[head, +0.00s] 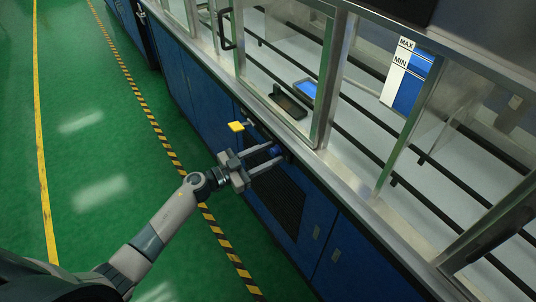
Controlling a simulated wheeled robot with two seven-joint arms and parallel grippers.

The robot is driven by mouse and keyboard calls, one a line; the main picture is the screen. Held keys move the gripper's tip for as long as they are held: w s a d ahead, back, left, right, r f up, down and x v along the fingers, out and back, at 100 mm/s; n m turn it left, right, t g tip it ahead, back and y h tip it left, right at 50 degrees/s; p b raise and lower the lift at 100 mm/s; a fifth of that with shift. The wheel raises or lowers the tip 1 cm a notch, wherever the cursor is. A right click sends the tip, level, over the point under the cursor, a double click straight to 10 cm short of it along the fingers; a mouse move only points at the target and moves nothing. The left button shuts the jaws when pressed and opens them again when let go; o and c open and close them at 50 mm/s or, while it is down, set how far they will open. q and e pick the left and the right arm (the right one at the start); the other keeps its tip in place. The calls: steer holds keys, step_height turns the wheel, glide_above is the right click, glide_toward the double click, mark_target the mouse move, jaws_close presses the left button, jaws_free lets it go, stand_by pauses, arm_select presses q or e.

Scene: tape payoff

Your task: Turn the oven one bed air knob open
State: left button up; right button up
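A small blue knob (276,150) shows on the front of the blue cabinet, just under the metal counter edge. My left gripper (275,154) is at the cabinet front with its two fingers apart, one on each side of the blue knob. The fingers look open; whether they touch the knob is too small to tell. The knob's marking and turn position are partly hidden by the fingers. My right gripper is not in view.
A yellow square piece (237,126) sticks out from the cabinet left of the gripper. A dark vent grille (278,205) is below. Glass panels and metal posts stand above the counter, with a blue-screened device (306,89) behind. The green floor (90,160) at left is clear.

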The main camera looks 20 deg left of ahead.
arm_select(q)
steer(key=c, duration=0.8)
